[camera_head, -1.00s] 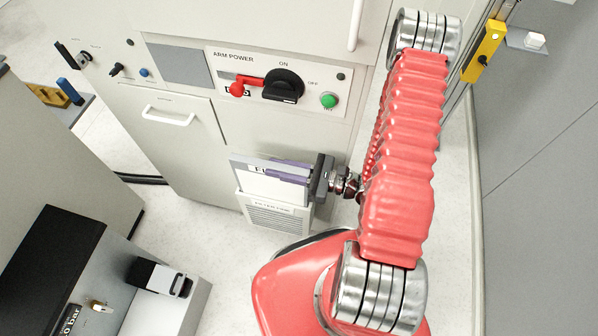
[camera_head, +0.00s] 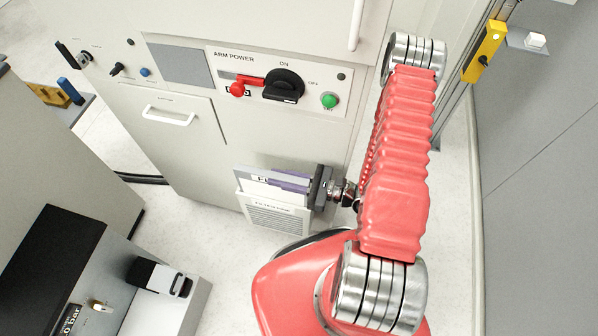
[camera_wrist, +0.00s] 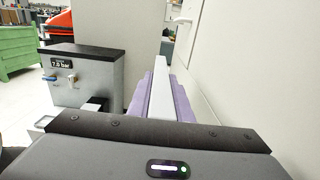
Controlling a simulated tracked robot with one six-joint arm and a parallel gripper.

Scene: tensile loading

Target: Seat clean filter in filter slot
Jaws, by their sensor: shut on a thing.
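My gripper (camera_head: 322,187) is shut on the filter's right end. In the wrist view the filter (camera_wrist: 161,95) stretches ahead of my gripper as a pale strip between purple sides. Whether it touches the slot's bottom is hidden.
The cabinet's arm power panel (camera_head: 275,85) with a red lever and black knob is above the slot. A grey and black bench unit (camera_head: 100,270) stands at lower left, with a white and black block (camera_head: 160,277) on it. Open floor lies between the unit and the slot.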

